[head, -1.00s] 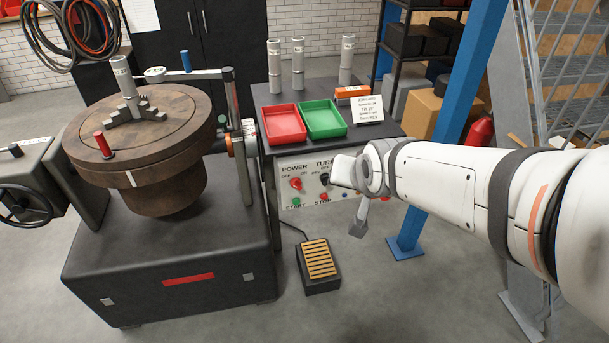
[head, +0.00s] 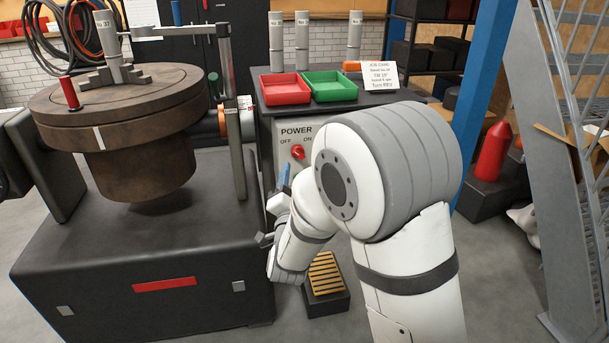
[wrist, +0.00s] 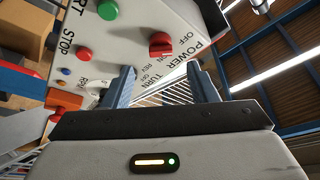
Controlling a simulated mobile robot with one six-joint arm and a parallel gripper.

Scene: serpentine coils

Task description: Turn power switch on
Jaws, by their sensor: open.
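The power switch is a red rotary knob (head: 298,152) under the word POWER on the pale control panel (head: 284,134), with OFF and ON marks beside it. Its pointer setting is too small to tell. In the wrist view the red knob (wrist: 161,45) shows just beyond and between my two blue fingers. My gripper (wrist: 162,75) is open and empty, its fingers apart on either side of the knob's line, with no clear contact. In the head view my gripper (head: 281,182) is below the knob, and my arm hides the rest of the panel.
In the wrist view a green button (wrist: 108,10) and red STOP button (wrist: 84,53) sit near the knob. A red tray (head: 285,88) and green tray (head: 330,86) stand above the panel. The turntable machine (head: 120,110) is at left, a pedal (head: 326,275) below.

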